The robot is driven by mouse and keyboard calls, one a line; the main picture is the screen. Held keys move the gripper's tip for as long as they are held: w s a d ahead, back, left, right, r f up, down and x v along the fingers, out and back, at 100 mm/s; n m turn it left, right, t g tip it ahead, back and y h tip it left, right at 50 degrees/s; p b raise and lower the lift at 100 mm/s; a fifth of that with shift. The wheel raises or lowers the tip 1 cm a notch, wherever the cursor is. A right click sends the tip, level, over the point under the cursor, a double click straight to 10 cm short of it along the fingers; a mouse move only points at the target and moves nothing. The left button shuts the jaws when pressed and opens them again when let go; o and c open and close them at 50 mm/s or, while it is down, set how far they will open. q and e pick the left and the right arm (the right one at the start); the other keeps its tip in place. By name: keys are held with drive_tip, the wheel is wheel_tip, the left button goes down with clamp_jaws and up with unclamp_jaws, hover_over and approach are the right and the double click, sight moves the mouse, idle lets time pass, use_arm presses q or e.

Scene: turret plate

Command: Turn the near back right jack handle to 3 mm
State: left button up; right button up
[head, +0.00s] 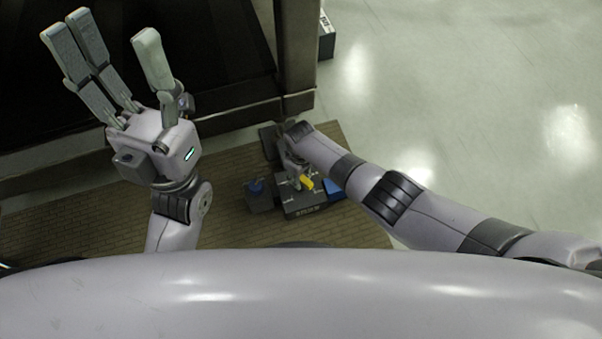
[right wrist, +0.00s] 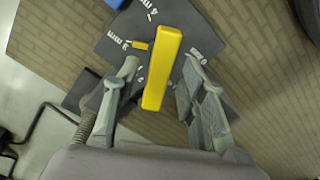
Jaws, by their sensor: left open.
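The yellow jack handle (head: 307,183) sits on a dark grey jack (head: 305,203) on the brown mat. In the right wrist view the handle (right wrist: 163,65) is a long bar above a dark plate (right wrist: 117,42) with white mm marks. A small yellow tab (right wrist: 140,45) beside the handle lies near the mark that seems to read 3 mm. My right gripper (right wrist: 160,68) is open, with fingers on both sides of the handle and gaps visible. In the head view my right arm partly hides it. My left gripper (head: 108,40) is open and empty, raised at the upper left.
A large dark frame (head: 298,45) stands behind. The brown mat (head: 85,220) is bare at left; the pale floor (head: 480,90) is open at right.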

wheel_tip(320, 180, up, 12)
idle(1.0)
idle(0.4)
